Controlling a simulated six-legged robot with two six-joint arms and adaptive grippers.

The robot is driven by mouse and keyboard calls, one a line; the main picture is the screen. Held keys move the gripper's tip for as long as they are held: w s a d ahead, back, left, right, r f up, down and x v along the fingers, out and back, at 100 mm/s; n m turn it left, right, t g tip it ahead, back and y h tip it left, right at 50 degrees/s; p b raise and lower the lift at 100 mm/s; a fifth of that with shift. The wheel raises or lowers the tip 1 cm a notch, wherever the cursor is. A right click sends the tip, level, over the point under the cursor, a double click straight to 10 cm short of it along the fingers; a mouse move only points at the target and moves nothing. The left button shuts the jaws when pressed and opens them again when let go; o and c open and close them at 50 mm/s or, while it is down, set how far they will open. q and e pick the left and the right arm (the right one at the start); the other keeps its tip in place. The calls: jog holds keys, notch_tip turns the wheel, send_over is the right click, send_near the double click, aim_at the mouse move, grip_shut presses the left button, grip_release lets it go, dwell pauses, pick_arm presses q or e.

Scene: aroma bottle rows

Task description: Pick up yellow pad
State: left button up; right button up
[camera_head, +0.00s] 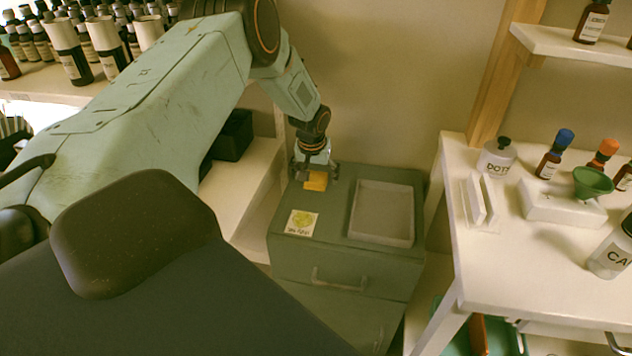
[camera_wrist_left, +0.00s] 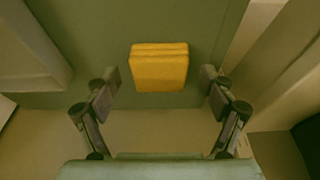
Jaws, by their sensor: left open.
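The yellow pad (camera_head: 316,182) lies on top of the green drawer cabinet (camera_head: 333,210), near its back left edge. In the left wrist view the yellow pad (camera_wrist_left: 159,68) sits centred between and a little beyond the fingertips, with a gap on each side. My left gripper (camera_head: 315,172) hangs above the pad, pointing down, with its fingers spread. In the left wrist view the left gripper (camera_wrist_left: 158,92) is open and empty. My right gripper is not in view.
A pale tray (camera_head: 383,212) lies on the cabinet to the right of the pad. A card with a yellow mark (camera_head: 302,223) lies in front. Bottles and a green funnel (camera_head: 592,182) stand on the white table (camera_head: 510,250) at right. Dark bottles (camera_head: 75,66) fill a shelf at back left.

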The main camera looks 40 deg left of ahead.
aim_at(316, 177)
pick_arm(q)
jog(key=shift+c, duration=1.2)
jog(key=shift+a+f, duration=0.1)
jog(key=shift+f, duration=0.05)
jog(key=c, duration=0.8)
jog(key=shift+c, duration=1)
notch_tip(316, 177, up, 10)
jog(key=p, duration=0.3)
jog(key=shift+p, duration=0.35)
